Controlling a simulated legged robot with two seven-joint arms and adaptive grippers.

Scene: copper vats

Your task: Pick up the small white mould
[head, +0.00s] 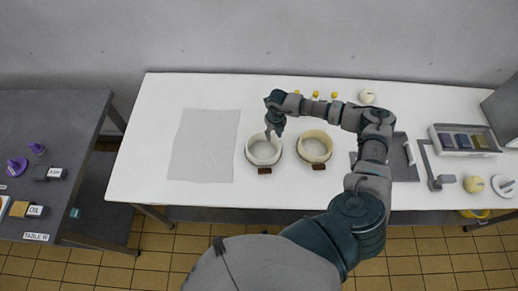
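A small white ring-shaped mould (250,157) stands on the white table, left of a similar cream mould (327,155). My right gripper (270,134) points down over the white mould's far rim and covers part of it. Its fingers are small and dark here, so I cannot tell whether they are open or shut, or whether they touch the rim. The white mould looks level on the table. My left gripper is not in view.
A pale cloth sheet (205,147) lies left of the moulds. Small dark brown blocks (265,171) sit at their front. Several yellow-topped items (334,95) stand behind. A dark grey tray (404,168) and a compartment box (465,127) are right. A dark side table (80,150) stands left.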

